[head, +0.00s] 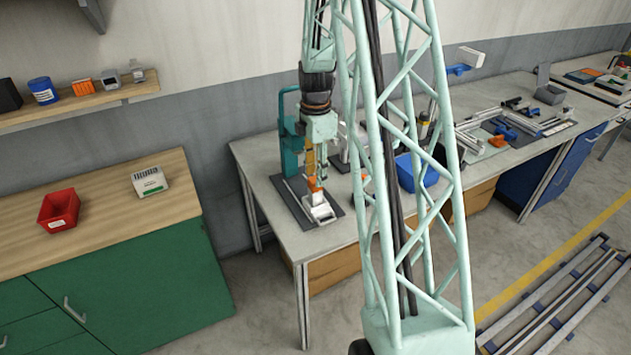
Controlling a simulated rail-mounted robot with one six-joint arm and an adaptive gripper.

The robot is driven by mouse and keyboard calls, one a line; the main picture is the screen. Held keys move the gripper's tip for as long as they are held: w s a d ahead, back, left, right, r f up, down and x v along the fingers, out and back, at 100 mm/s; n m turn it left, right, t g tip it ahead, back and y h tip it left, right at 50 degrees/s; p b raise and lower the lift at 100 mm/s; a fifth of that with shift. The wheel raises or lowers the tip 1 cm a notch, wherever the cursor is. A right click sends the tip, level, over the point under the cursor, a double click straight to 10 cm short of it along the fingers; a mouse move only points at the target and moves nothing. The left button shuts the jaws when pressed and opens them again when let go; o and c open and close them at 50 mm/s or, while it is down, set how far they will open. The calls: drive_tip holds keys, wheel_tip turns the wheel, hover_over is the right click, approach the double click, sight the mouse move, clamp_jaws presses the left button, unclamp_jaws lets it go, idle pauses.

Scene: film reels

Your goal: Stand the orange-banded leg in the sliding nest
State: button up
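My gripper (316,173) hangs pointing down over the near-left bench, directly above a pale sliding nest (321,213). The orange-banded leg (315,184) shows as an orange patch at the fingertips, with a white part below it at the nest. The leg looks roughly upright. The fingers overlap the leg in this view and are too small to show whether they are shut on it. I cannot tell whether the leg's foot is inside the nest or just above it.
The nest is on a dark plate (291,207) with a rail, beside a teal press-like stand (288,133). A blue bin (405,172) stands to the right, partly behind my lattice column. A red bin (59,210) sits on the wooden counter at left.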

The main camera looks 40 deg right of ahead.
drive_tip(key=shift+r, duration=2.25)
drive_tip(key=shift+a+r, duration=0.35)
drive_tip(key=shift+r, duration=0.15)
drive_tip(key=s+a+r+m+t, duration=0.1)
drive_tip(key=s+a+r+m, duration=0.25)
drive_tip(key=a+r, duration=0.6)
drive_tip(key=s+a+r+m+t, duration=0.1)
drive_tip(key=s+a+r+m, duration=0.25)
drive_tip(key=a+r, duration=0.65)
drive_tip(key=s+a+r+m, duration=0.4)
drive_tip(key=s+a+r, duration=0.5)
drive_tip(key=s+a, duration=0.25)
drive_tip(key=s+a+m+t, duration=0.1)
drive_tip(key=s+a+m, duration=0.1)
drive_tip(key=s, duration=0.6)
drive_tip(key=s+a+r+m+t, duration=0.1)
drive_tip(key=s+a+m, duration=0.1)
drive_tip(key=s, duration=0.6)
drive_tip(key=shift+a+r, duration=0.2)
drive_tip(key=shift+a, duration=0.7)
